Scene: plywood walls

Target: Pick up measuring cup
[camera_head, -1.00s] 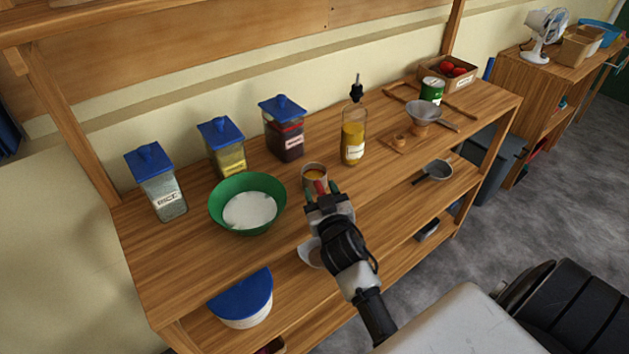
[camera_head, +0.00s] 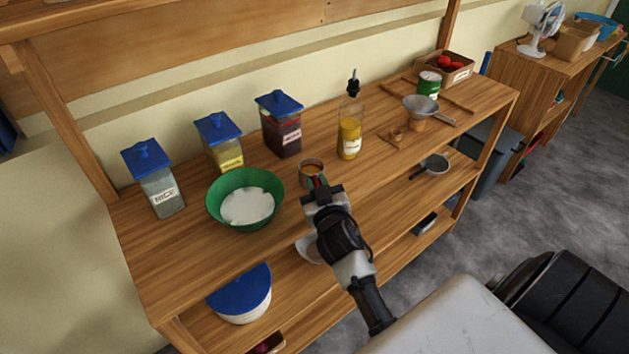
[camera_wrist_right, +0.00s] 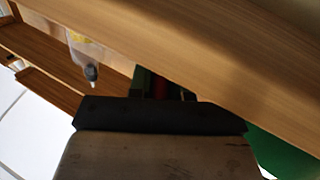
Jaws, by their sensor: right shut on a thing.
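The measuring cup (camera_head: 311,167) looks like a small metal cup with orange-brown contents. It stands upright at the front of the wooden shelf top, between the green bowl and the yellow bottle. My right gripper (camera_head: 317,183) reaches in from the front, its red and green fingertips at the cup's near side, shut on it. The fingers partly hide the cup's near side. In the right wrist view the dark gripper body (camera_wrist_right: 160,114) fills the lower middle, and the cup cannot be made out. My left gripper is not in view.
A green bowl (camera_head: 265,188) of white powder stands left of the cup, and a yellow bottle (camera_head: 349,138) behind right. Blue-lidded jars (camera_head: 278,125) line the back. A funnel (camera_head: 421,108) stands farther right. The shelf top (camera_head: 300,232) in front of the bowl is bare.

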